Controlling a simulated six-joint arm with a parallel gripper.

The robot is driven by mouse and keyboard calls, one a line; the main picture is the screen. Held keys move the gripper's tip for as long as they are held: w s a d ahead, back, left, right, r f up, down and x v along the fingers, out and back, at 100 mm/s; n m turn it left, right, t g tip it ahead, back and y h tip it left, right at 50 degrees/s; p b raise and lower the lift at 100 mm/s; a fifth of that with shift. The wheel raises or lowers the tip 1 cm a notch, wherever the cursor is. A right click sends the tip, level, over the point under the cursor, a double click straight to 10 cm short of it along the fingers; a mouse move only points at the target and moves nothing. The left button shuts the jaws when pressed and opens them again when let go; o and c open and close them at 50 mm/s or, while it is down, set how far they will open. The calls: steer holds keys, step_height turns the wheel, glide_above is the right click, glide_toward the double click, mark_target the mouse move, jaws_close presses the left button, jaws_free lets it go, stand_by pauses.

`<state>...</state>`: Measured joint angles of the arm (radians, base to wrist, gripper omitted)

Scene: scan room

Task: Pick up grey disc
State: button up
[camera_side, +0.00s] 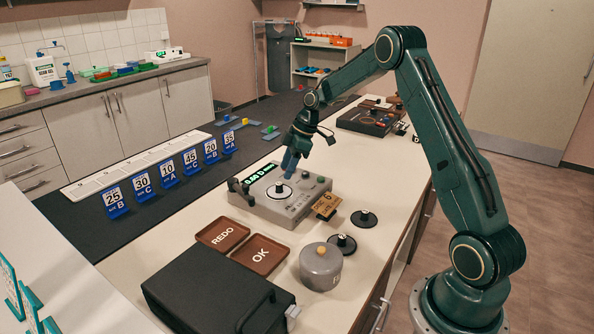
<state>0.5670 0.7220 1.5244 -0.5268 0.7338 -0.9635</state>
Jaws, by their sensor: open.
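My gripper (288,162), with blue fingers, points down over the grey measuring device (299,207) and is open. A round dark grey disc with a pale centre (279,191) lies on top of the device, just below the fingertips. I cannot tell whether the fingers touch it. Two more dark discs with knobs lie on the pale bench: one (367,220) right of the device and one (349,246) nearer the front. From this view I cannot tell which of them is the grey disc.
An orange tag (326,206) stands at the device's right. Brown REDO (222,235) and OK (259,256) trays, a grey lidded pot (320,268) and a black case (205,290) fill the front. Blue number cards (142,186) line the left. A dark device (368,119) sits behind.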

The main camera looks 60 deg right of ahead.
mark_target(279, 184)
steer(key=shift+x, duration=2.65)
steer(key=shift+w+r, duration=0.1)
jaws_close()
